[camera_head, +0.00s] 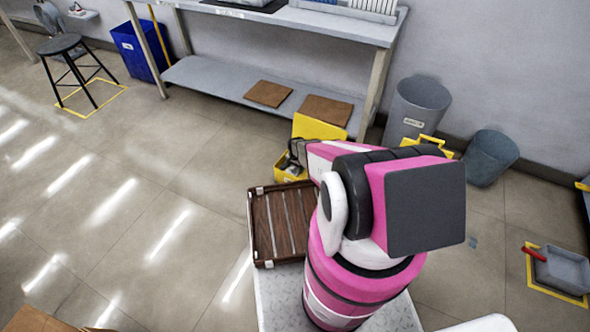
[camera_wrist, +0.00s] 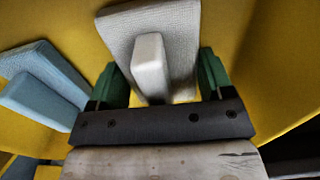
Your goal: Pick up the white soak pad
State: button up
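The white soak pad (camera_wrist: 183,35) is a pale textured slab with an upright white block grip (camera_wrist: 150,68). It lies in a yellow container (camera_wrist: 235,85) in the wrist view. My gripper (camera_wrist: 161,76) has two green fingers, one on each side of the white grip, with gaps showing on both sides. It is open and holds nothing. A blue pad (camera_wrist: 42,80) with its own raised grip lies left of the fingers. In the head view, my gripper (camera_head: 296,152) is at the yellow box (camera_head: 287,168); the pads cannot be made out there.
The box's yellow lid (camera_head: 318,127) stands up behind it. A brown slatted tray (camera_head: 280,225) lies nearer me. A grey bench (camera_head: 340,25) with a low shelf stands behind. A grey bin (camera_head: 415,105), a blue-grey bin (camera_head: 490,158) and a dustpan (camera_head: 563,270) are right.

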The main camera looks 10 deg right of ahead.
jog(key=shift+r, duration=0.1)
notch_tip(320, 180, up, 10)
jog(key=shift+f, duration=0.1)
dwell(0.6)
